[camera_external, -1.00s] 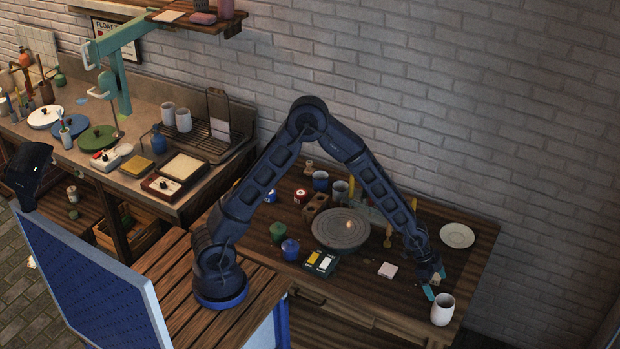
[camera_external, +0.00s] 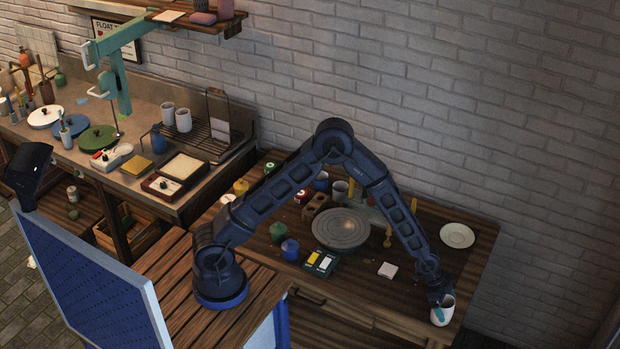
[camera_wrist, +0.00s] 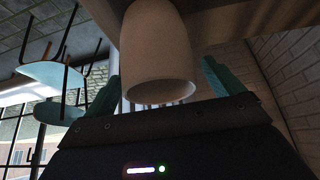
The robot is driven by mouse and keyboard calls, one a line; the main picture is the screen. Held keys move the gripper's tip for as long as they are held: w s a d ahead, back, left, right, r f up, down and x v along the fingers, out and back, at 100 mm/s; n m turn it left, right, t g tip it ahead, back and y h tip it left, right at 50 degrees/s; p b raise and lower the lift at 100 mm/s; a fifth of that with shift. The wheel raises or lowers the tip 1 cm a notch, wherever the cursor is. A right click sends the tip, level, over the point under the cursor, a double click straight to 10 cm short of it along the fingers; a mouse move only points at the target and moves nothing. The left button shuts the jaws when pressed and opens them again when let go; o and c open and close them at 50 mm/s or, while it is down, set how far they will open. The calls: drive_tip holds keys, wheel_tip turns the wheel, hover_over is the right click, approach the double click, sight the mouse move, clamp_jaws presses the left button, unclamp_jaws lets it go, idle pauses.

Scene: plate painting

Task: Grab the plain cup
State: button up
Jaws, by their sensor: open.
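The plain white cup (camera_external: 449,308) stands upright near the front right corner of the wooden table. My gripper (camera_external: 440,314) is open at the cup, with a teal finger in front of the cup's side. In the wrist view the cup (camera_wrist: 158,55) lies between the two teal fingers of my gripper (camera_wrist: 160,88), with a gap visible on each side. The far finger is hidden by the cup or gripper in the external view.
A white plate (camera_external: 457,235) lies behind the cup on the table. The table's front edge is close to the cup.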

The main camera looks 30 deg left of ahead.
drive_tip(key=shift+d+f, duration=0.25)
drive_tip(key=shift+f, duration=0.15)
drive_tip(key=c, duration=1.2)
drive_tip(key=shift+r, duration=0.1)
